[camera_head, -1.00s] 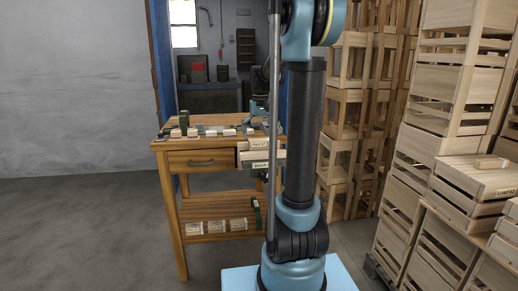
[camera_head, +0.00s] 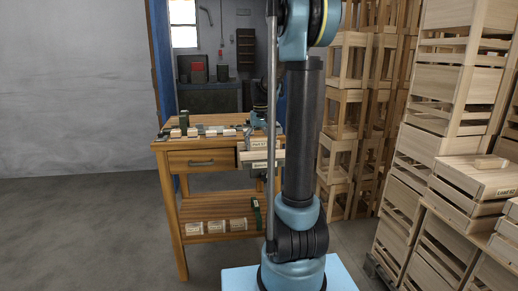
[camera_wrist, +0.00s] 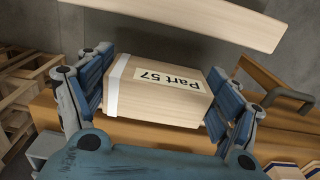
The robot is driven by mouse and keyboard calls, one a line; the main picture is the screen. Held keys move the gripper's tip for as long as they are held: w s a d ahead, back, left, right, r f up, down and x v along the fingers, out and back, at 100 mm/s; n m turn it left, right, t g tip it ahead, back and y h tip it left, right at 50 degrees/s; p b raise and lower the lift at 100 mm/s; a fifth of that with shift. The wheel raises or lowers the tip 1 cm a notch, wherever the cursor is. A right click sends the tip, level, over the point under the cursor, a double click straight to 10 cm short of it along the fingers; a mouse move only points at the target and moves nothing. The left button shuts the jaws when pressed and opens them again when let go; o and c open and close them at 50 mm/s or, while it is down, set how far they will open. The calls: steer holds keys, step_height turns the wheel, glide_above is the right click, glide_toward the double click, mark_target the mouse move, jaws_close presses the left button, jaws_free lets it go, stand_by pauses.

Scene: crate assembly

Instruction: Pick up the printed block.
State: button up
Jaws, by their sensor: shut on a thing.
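The printed block is a pale wooden block (camera_wrist: 160,90) labelled "Part 57", with a white band near one end. In the wrist view it sits between the two blue-grey fingers of my gripper (camera_wrist: 160,95), which is shut on it. The label appears upside down. In the head view a small pale block (camera_head: 258,143) with a similar label shows at the right front edge of the wooden workbench (camera_head: 175,147).
A long pale board (camera_wrist: 190,18) lies close beyond the block. A drawer handle (camera_wrist: 290,97) juts out at right. Several labelled pieces (camera_head: 215,227) rest on the bench's lower shelf. Stacked wooden crates (camera_head: 440,110) fill the right side. The floor at left (camera_head: 80,230) is clear.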

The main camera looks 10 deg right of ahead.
mark_target(261, 141)
steer(key=shift+r, duration=0.1)
step_height(261, 141, up, 18)
stand_by(0.6)
